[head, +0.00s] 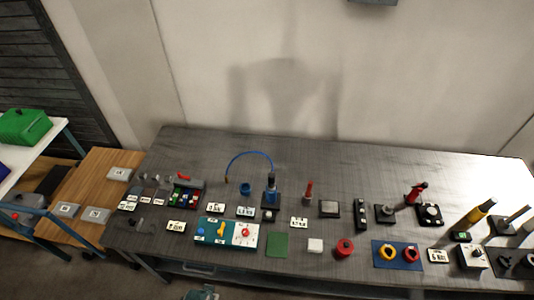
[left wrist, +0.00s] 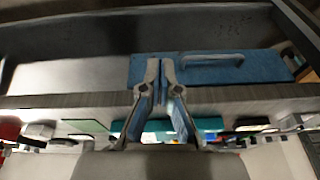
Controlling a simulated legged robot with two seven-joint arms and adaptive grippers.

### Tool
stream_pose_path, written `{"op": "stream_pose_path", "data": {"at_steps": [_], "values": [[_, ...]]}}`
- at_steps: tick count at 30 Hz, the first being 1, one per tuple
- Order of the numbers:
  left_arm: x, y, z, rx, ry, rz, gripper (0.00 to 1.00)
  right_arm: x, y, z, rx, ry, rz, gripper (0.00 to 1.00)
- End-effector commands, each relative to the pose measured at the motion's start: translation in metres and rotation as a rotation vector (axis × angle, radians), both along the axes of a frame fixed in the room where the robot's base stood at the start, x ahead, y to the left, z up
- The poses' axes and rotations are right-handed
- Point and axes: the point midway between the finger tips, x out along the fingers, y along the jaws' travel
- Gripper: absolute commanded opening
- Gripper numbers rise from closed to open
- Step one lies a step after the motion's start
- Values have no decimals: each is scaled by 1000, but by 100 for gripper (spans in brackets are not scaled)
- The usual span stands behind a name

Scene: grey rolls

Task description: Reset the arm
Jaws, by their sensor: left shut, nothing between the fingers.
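My left gripper (left wrist: 162,66) shows in the left wrist view, with its two fingers together and nothing between them. Its fingertips overlap the table's front edge and a blue drawer front (left wrist: 225,68) in the picture; I see no contact with either. That view appears upside down, with the tabletop objects below the table edge. The dark table (head: 300,152) fills the middle of the head view. Neither gripper can be made out clearly in the head view, and my right gripper is in neither view.
The table holds a teal panel (head: 225,233), a blue plate with yellow and red rings (head: 397,262), a red button (head: 344,248), a green square (head: 278,245) and several switches. A wooden table (head: 88,185) stands at left. The table's back strip is mostly clear.

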Motion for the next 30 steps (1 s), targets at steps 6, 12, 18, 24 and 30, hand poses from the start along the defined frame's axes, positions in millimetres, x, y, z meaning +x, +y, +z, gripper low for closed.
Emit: {"op": "stream_pose_path", "data": {"at_steps": [6, 12, 18, 24, 30], "values": [[-10, 0, -104, 2, 42, -7, 0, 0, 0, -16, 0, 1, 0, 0], [-57, 6, -240, 8, 98, -18, 0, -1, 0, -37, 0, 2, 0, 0], [-137, 18, -341, 15, 147, -31, 0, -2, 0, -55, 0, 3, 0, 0], [-196, 30, -382, 19, 175, -39, 0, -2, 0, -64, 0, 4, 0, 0], [-211, 33, -388, 20, 179, -40, 0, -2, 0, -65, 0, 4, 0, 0]]}}
